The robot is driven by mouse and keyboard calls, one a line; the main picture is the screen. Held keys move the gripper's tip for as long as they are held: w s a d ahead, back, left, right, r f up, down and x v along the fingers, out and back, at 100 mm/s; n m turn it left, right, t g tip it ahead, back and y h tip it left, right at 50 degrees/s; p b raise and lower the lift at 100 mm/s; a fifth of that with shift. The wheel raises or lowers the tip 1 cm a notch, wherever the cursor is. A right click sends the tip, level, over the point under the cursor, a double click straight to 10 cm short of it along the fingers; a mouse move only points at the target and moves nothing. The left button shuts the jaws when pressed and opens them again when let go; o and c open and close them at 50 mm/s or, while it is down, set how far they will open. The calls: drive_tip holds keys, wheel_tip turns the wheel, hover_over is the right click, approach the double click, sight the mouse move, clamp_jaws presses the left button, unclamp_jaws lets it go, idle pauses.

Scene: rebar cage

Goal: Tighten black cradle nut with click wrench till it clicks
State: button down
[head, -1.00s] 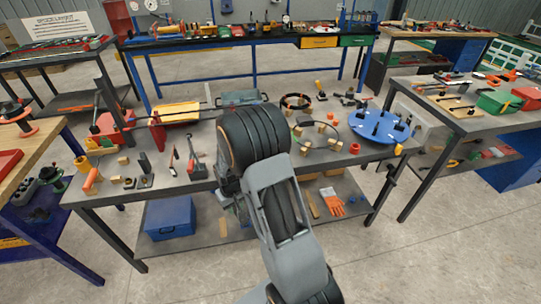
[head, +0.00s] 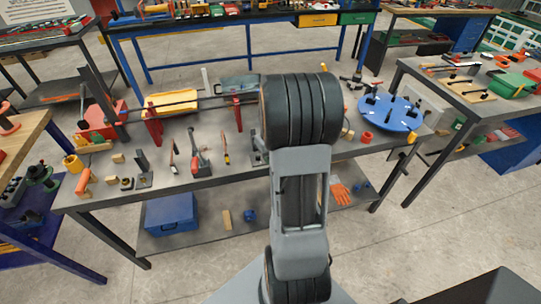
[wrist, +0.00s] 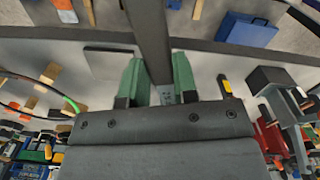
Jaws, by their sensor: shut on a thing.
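My gripper (wrist: 160,78) shows in the wrist view with two green fingers shut on a dark grey bar (wrist: 150,35). The bar looks like the click wrench, and a pale metal part of it shows between the fingers. In the head view my arm hides the gripper and the held tool. Red cradle-like stands (head: 154,127) on the middle bench carry a long dark rod (head: 190,104). I cannot pick out the black cradle nut for certain in either view.
The grey bench (head: 100,200) holds hand tools, a yellow tray (head: 170,102), small wooden blocks and a blue round plate (head: 388,112). A blue box (head: 170,215) stands on its lower shelf. Other benches stand left, right and behind. Floor in front is clear.

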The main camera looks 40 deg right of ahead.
drive_tip(key=shift+s, duration=0.1)
drive_tip(key=shift+f, duration=0.25)
drive_tip(key=shift+f+b, duration=2.1)
drive_tip(key=shift+f, duration=0.55)
drive_tip(key=shift+f+b, duration=0.8)
drive_tip(key=shift+f, duration=0.35)
drive_tip(key=shift+a, duration=0.1)
drive_tip(key=w+a+m, duration=0.1)
drive_tip(key=m, duration=0.1)
drive_tip(key=w+a+m, duration=0.1)
drive_tip(key=a+m, duration=0.3)
drive_tip(key=m, duration=0.1)
drive_tip(key=shift+w+a, duration=0.1)
drive_tip(key=shift+w, duration=0.3)
drive_tip(key=shift+s+n, duration=0.15)
drive_tip(key=shift+n, duration=0.15)
